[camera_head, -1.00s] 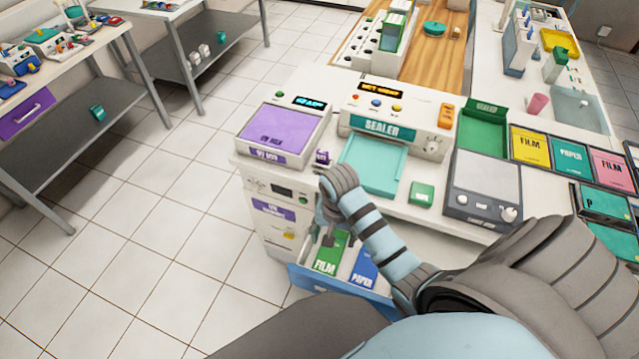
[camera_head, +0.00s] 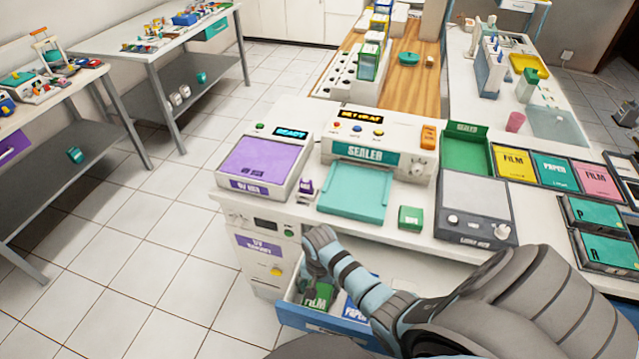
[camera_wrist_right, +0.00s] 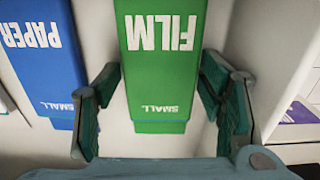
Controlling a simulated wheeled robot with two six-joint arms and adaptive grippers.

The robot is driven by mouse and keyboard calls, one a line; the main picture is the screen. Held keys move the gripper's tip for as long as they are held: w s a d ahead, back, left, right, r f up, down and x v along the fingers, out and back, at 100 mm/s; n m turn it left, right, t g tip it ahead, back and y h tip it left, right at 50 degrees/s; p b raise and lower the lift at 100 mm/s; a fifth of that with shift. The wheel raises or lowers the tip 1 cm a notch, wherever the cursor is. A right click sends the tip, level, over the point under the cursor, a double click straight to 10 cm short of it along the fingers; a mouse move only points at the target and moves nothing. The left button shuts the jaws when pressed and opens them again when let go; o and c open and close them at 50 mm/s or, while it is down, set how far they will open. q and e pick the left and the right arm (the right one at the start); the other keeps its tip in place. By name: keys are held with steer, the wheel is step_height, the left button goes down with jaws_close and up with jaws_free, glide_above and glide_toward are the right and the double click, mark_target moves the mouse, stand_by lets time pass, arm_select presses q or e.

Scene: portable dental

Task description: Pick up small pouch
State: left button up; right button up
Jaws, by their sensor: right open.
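A green pouch (camera_head: 318,297) marked FILM lies in an open blue-fronted drawer (camera_head: 335,321) in the head view. In the right wrist view the green pouch (camera_wrist_right: 160,70) also reads SMALL. A blue pouch (camera_wrist_right: 45,60) marked PAPER SMALL lies beside it; it shows in the head view (camera_head: 354,310) partly behind my right arm. My right gripper (camera_wrist_right: 160,88) is open, with one finger on each side of the green pouch's lower part. In the head view this gripper (camera_head: 314,276) is over the drawer. Contact with the pouch cannot be told. My left gripper is out of view.
The counter above holds a purple-topped device (camera_head: 265,160), a sealer (camera_head: 380,140) with a teal tray (camera_head: 355,190), and a grey scale-like device (camera_head: 475,205). Film and paper bins stand at right. The tiled floor (camera_head: 130,240) at left is clear.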

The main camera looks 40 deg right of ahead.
steer(key=shift+r, duration=0.1)
steer(key=c, duration=0.8)
